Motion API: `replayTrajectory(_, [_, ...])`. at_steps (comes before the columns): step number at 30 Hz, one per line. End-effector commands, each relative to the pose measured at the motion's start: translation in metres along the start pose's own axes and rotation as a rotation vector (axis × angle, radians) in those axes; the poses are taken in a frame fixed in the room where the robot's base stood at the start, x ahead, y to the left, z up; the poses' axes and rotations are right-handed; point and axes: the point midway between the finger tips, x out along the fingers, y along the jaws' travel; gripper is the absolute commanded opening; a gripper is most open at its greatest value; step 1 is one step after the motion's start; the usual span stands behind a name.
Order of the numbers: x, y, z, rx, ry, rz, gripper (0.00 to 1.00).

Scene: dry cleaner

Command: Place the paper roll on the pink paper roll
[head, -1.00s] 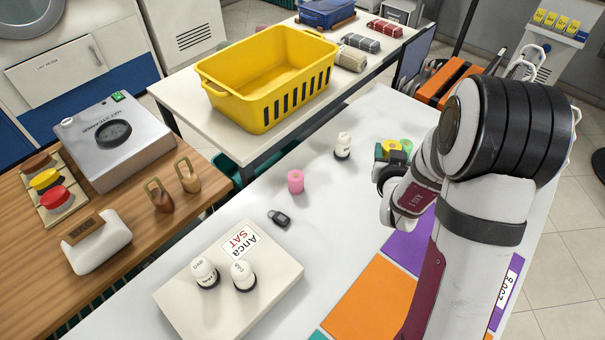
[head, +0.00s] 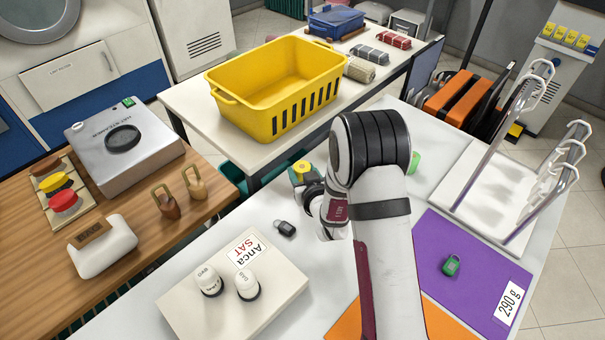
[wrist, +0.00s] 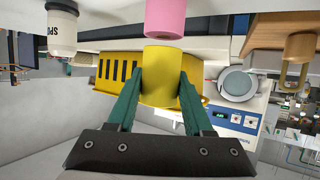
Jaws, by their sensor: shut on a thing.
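My gripper (head: 303,180) is shut on a yellow paper roll (head: 302,167). In the wrist view, its teal fingers (wrist: 160,78) close on both sides of the yellow roll (wrist: 158,62). The pink paper roll (wrist: 165,16) shows at the top edge of the wrist view, just beyond the held roll and roughly in line with it. I cannot tell whether the two touch. In the head view the pink roll is hidden behind my gripper and the held roll.
A white bottle (wrist: 62,28) stands near the pink roll. A green roll (head: 414,162) shows beside my arm. A black tag (head: 285,228) and a box (head: 180,312) with two white bottles lie left of my gripper. A yellow basket (head: 262,112) stands on the table behind.

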Motion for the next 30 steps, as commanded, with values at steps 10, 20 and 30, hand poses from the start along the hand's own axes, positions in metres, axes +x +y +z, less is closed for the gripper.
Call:
replayTrajectory(10, [0.004, 0.001, 0.01, 0.0, 0.001, 0.001, 0.0])
replayTrajectory(20, [0.005, 0.001, 0.011, 0.0, 0.001, 0.001, 0.81])
replayTrajectory(30, [-0.019, 0.001, 0.009, 0.0, 0.0, 0.001, 0.81])
